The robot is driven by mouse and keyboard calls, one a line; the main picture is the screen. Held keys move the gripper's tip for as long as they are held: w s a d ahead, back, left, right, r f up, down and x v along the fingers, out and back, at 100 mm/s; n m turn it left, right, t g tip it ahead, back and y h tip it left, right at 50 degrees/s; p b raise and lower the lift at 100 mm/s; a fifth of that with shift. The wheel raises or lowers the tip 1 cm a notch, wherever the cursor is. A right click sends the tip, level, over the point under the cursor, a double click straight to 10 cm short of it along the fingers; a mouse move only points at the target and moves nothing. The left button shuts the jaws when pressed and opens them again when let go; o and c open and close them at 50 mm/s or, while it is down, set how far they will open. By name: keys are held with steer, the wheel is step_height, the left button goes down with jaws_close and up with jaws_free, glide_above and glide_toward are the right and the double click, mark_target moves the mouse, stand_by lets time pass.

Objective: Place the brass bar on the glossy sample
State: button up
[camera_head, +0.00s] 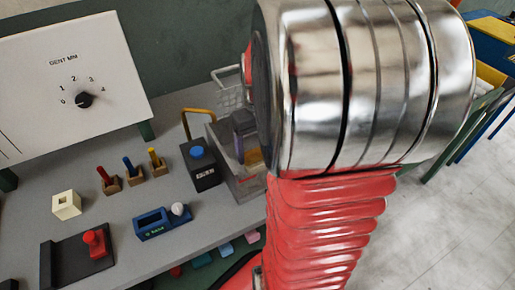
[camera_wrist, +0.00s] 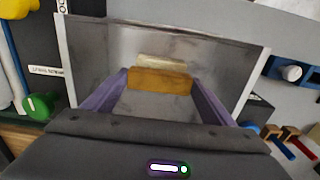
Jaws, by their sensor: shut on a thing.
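My gripper (camera_wrist: 160,77) has its two purple fingers closed on the sides of the brass bar (camera_wrist: 158,83), which looks golden-orange in the wrist view. In the head view, the bar (camera_head: 252,158) shows below the purple fingers, partly hidden by my arm. A pale yellowish block (camera_wrist: 160,62) lies just beyond the bar inside a grey-walled bay (camera_wrist: 215,60). I cannot tell whether this block is the glossy sample, or whether the bar touches it.
A black box with a blue button (camera_head: 199,163) stands left of the bay. Small coloured-handled pieces (camera_head: 131,172), a blue holder with a white ball (camera_head: 162,224), a cream block (camera_head: 67,205) and a red-knobbed black plate (camera_head: 75,262) sit on the grey bench. A dial panel (camera_head: 75,80) stands behind.

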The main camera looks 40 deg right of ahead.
mark_target(258, 151)
steer(key=o, duration=1.6)
step_height(258, 151, up, 12)
steer(key=s+a+n+t, duration=0.3)
steer(key=s+a+t, duration=0.1)
steer(key=a, duration=1.9)
steer(key=shift+a+f+t, duration=0.2)
steer(key=shift+a+t, duration=0.05)
steer(key=shift+t, duration=0.55)
